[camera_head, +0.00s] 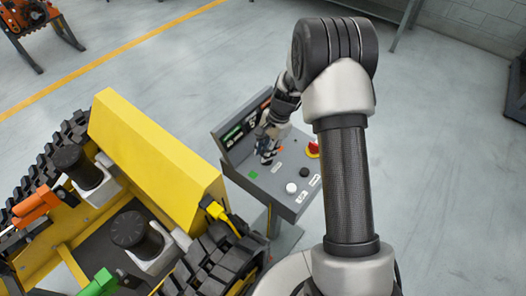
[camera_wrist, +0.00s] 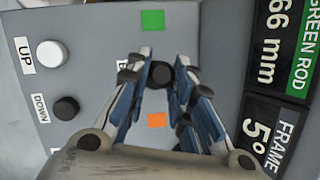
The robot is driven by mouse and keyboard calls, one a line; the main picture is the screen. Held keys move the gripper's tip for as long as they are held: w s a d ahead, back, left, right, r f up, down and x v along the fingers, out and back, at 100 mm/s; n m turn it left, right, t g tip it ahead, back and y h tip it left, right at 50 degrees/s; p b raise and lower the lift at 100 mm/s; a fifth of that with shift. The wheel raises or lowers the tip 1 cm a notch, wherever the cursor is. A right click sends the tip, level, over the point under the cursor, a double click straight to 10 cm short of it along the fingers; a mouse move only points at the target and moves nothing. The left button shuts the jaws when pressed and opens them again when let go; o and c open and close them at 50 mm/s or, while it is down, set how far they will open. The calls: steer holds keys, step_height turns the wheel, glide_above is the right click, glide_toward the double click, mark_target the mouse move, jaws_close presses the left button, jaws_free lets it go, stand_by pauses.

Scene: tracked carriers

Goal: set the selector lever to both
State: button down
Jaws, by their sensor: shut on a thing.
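The grey control panel (camera_head: 262,190) stands right of the yellow tracked carrier. My gripper (camera_head: 267,158) is over its middle. In the wrist view my gripper (camera_wrist: 157,82) is shut on the black selector lever (camera_wrist: 158,76), with a blue-faced finger on each side. A green square (camera_wrist: 152,20) and an orange square (camera_wrist: 156,121) lie on opposite sides of the lever. A label beside the left finger is mostly covered, so its word cannot be read. Which way the lever points is hard to tell.
A white UP button (camera_wrist: 52,55) and a black DOWN button (camera_wrist: 66,108) sit left of the lever. Displays (camera_wrist: 275,65) read 66 mm and 5°. A red stop button (camera_head: 313,149) is on the panel. The yellow carrier (camera_head: 155,150) stands close left.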

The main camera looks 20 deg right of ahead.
steer(key=shift+w+d+g+y, duration=0.55)
steer(key=shift+d+g+y, duration=0.25)
steer(key=shift+y, duration=0.2)
steer(key=c, duration=1.4)
jaws_free()
steer(key=v, duration=1.2)
steer(key=shift+d, duration=0.1)
